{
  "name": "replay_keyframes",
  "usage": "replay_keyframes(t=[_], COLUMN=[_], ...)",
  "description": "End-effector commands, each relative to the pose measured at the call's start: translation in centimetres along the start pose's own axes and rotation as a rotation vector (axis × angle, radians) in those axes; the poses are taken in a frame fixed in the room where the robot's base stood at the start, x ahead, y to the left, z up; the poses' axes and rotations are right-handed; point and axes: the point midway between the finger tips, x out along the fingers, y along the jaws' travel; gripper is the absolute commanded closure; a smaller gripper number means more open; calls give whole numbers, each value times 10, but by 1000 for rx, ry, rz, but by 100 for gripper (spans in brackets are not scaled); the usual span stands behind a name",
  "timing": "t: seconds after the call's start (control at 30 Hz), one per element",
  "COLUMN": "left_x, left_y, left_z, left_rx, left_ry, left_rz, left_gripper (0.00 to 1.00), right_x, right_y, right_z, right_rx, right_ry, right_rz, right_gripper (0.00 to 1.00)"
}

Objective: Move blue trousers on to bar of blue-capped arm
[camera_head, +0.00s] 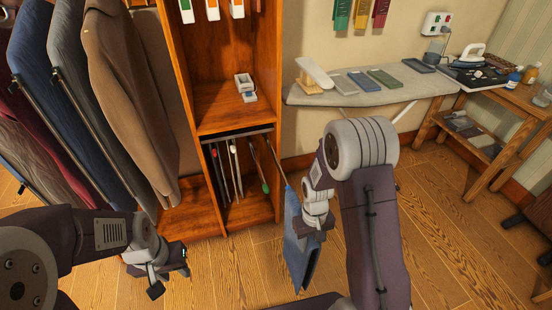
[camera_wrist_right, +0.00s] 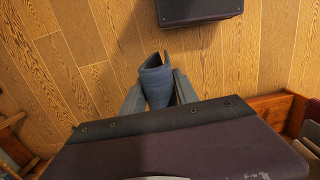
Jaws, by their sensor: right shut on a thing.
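The blue trousers (camera_head: 302,258) hang folded below my right gripper (camera_head: 312,228), in front of the cabinet. In the right wrist view the blue cloth (camera_wrist_right: 156,82) sits between the two fingers of this gripper (camera_wrist_right: 158,95), which is shut on it. A pull-out trouser rack (camera_head: 238,133) in the cabinet has several thin arms, one with a green cap (camera_head: 265,187). My left gripper (camera_head: 168,280) is open and empty, low at the left.
Jackets (camera_head: 125,90) hang at the left. A wooden cabinet (camera_head: 268,70) surrounds the rack. An ironing board (camera_head: 375,96) and a wooden side table (camera_head: 500,110) stand at the right. The wooden floor (camera_head: 235,270) before the cabinet is partly clear.

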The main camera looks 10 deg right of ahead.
Motion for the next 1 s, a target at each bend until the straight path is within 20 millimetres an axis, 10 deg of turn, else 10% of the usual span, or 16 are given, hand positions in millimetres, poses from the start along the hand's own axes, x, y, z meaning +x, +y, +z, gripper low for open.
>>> replay_keyframes(t=[1.0], left_x=[-12], left_y=[0], left_z=[-1], left_rx=[0], left_ry=[0], left_rz=[0], left_gripper=[64], right_x=[-6], right_y=[0], right_z=[-43], right_rx=[0], right_ry=[2], right_rz=[0], right_gripper=[100])
